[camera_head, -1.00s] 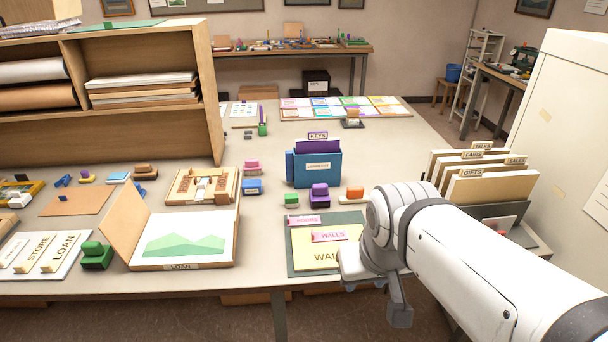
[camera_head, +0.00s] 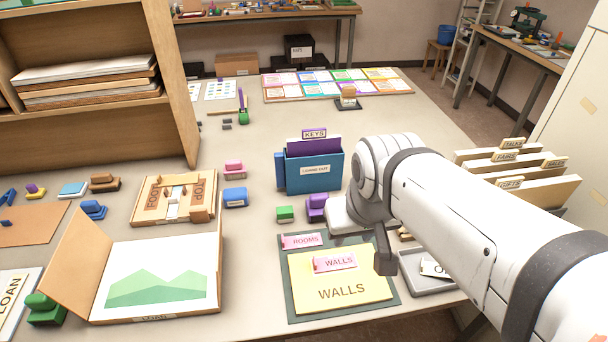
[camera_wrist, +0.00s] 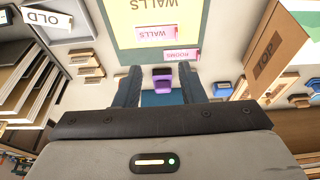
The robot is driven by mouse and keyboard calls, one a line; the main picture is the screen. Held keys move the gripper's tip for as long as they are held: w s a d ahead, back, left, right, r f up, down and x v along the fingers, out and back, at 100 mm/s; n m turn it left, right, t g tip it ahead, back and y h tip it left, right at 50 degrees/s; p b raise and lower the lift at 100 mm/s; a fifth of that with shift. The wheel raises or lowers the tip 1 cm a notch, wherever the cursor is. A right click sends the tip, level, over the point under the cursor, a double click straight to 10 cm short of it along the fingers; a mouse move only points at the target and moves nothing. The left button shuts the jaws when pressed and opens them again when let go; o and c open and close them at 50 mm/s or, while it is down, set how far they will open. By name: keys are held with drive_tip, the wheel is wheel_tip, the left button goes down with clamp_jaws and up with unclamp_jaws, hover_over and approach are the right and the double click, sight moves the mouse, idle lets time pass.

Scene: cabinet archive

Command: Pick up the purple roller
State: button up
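A purple roller-like block (camera_head: 316,207) stands on the table in front of the blue card box, partly hidden by my gripper in the head view. In the wrist view the purple block (camera_wrist: 161,84) shows between and beyond my two fingers, apart from them. My gripper (camera_wrist: 159,72) is open with nothing held. In the head view its fingertips are not clear. A slim purple upright piece (camera_head: 240,98) stands by a green one farther back.
The blue card box (camera_head: 315,172) with a KEYS tab stands behind the purple block. A green block (camera_head: 285,214) sits left of it. The yellow WALLS folder (camera_head: 340,285) lies in front. A grey tray (camera_head: 430,288) and upright files (camera_head: 515,190) are at right.

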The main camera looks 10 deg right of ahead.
sight(319, 196)
drive_tip(key=shift+o, duration=0.3)
drive_tip(key=shift+s, duration=0.1)
drive_tip(key=shift+o, duration=0.7)
drive_tip(key=o, duration=0.6)
drive_tip(key=w+f, duration=0.1)
drive_tip(key=w, duration=0.8)
drive_tip(key=shift+w+d+f, duration=0.2)
drive_tip(key=shift+d, duration=0.1)
drive_tip(key=o, duration=0.3)
drive_tip(key=w+f, duration=0.2)
drive_tip(key=w, duration=0.4)
drive_tip(key=shift+w+f, duration=0.25)
drive_tip(key=shift+f, duration=0.15)
drive_tip(key=w+f, duration=0.3)
drive_tip(key=w, duration=0.1)
drive_tip(key=w+f, duration=0.7)
drive_tip(key=shift+w+a, duration=0.25)
drive_tip(key=shift+w, duration=0.1)
drive_tip(key=shift+p+x, duration=0.45)
drive_tip(key=shift+x, duration=1.15)
drive_tip(key=f, duration=0.2)
drive_tip(key=f+p, duration=0.1)
drive_tip(key=f, duration=0.1)
drive_tip(key=shift+w+d+p, duration=0.25)
drive_tip(key=shift+d+p, duration=0.05)
drive_tip(key=shift+d, duration=0.1)
drive_tip(key=shift+w+f, duration=0.2)
drive_tip(key=shift+f, duration=0.3)
